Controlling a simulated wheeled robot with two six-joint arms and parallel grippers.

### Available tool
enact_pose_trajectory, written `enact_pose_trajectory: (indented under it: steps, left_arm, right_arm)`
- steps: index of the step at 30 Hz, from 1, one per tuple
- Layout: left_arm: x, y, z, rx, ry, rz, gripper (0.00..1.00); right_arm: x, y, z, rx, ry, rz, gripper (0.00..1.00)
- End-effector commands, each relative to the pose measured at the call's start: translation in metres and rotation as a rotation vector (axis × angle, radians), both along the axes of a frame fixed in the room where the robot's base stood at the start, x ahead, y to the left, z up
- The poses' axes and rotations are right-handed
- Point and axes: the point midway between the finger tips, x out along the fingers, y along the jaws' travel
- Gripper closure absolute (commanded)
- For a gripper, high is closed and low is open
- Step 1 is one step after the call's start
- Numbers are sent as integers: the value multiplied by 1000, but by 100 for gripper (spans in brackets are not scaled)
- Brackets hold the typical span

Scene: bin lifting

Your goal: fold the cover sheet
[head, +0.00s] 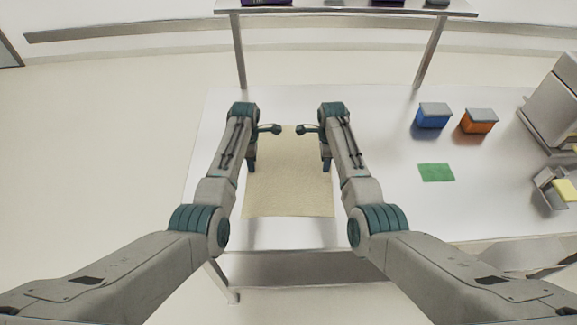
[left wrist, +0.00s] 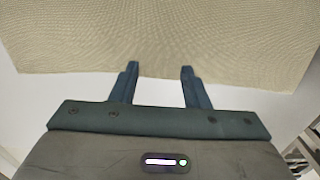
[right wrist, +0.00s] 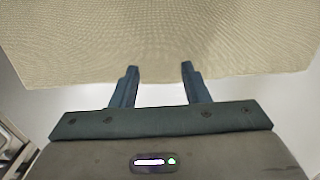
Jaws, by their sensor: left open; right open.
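The cover sheet (head: 290,192) is a beige, woven-looking rectangle lying flat on the white table. My left gripper (head: 264,147) is over its left side in the head view, and my right gripper (head: 313,147) is over its right side. In the left wrist view the sheet (left wrist: 160,30) fills the top, and the fingertips overlap its edge. The right wrist view shows the sheet (right wrist: 160,35) the same way. Both grippers are open with nothing between the fingers. I cannot tell whether the fingertips touch the sheet. My arms hide parts of its sides.
A blue box (head: 433,117) and an orange box (head: 478,122), both grey-topped, stand on the table (head: 395,205) to the right. A green cloth (head: 436,172) lies nearer. Grey equipment (head: 556,110) stands at the far right. A shelf (head: 340,12) spans the back.

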Motion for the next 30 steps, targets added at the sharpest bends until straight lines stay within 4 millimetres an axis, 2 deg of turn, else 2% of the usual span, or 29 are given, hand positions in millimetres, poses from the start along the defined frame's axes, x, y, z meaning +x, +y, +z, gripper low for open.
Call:
enact_pose_trajectory:
  steps: [16,27,30]
  left_arm:
    - [0,0,-12,0,-1,0,58]
    - [-1,1,-10,0,0,0,94]
    - [-1,1,-10,0,0,0,100]
  right_arm:
    - [0,0,-12,0,0,-1,58]
    - [0,0,-10,0,0,-1,94]
    - [0,0,-10,0,0,-1,100]
